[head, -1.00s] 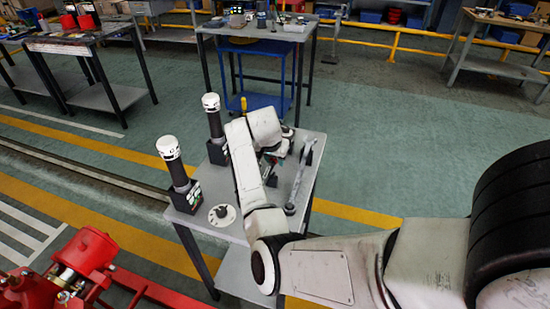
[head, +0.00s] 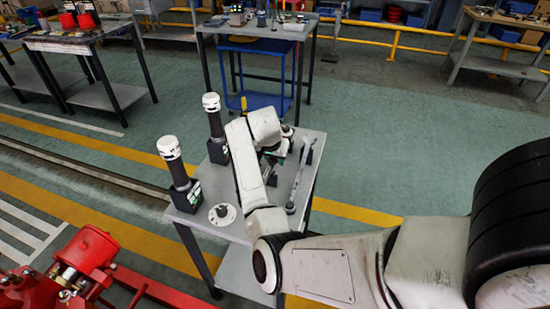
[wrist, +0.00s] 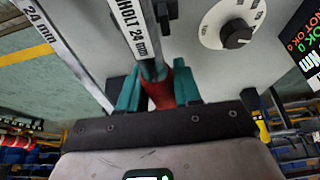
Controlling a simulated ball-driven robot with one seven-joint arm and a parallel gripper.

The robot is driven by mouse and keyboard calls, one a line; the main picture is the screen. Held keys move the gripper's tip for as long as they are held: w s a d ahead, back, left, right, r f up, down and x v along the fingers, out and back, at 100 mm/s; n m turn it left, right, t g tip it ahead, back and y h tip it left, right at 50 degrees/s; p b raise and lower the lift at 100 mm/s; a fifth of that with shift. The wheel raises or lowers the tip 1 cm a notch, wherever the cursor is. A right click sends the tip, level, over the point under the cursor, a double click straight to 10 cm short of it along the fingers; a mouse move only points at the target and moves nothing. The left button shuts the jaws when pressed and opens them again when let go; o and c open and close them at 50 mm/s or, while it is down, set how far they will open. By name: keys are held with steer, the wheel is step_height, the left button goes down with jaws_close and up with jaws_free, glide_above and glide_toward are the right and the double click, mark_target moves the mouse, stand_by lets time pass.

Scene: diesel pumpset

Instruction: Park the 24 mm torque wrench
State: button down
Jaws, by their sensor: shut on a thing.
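The torque wrench (head: 298,186) shows in the head view as a grey shaft with its round head towards me, along the right side of the small grey table (head: 237,232). A black support (head: 309,143) stands by the wrench's far end. I cannot tell whether the wrench rests on it.
Two dark, white-topped cylinders (head: 172,160) (head: 214,118) stand in black holders on the table's left. A white disc with a dark knob (head: 222,213) lies at its front. A "24 mm" strip (wrist: 45,25) runs along one edge. Red machinery (head: 85,250) is at lower left.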

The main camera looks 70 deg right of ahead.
steer(key=shift+f+b, duration=0.55)
steer(key=shift+f, duration=0.4)
stand_by(0.4)
steer(key=c, duration=0.7)
jaws_free()
steer(key=v, duration=1)
steer(key=shift+a+r, duration=0.15)
steer(key=shift+r, duration=0.2)
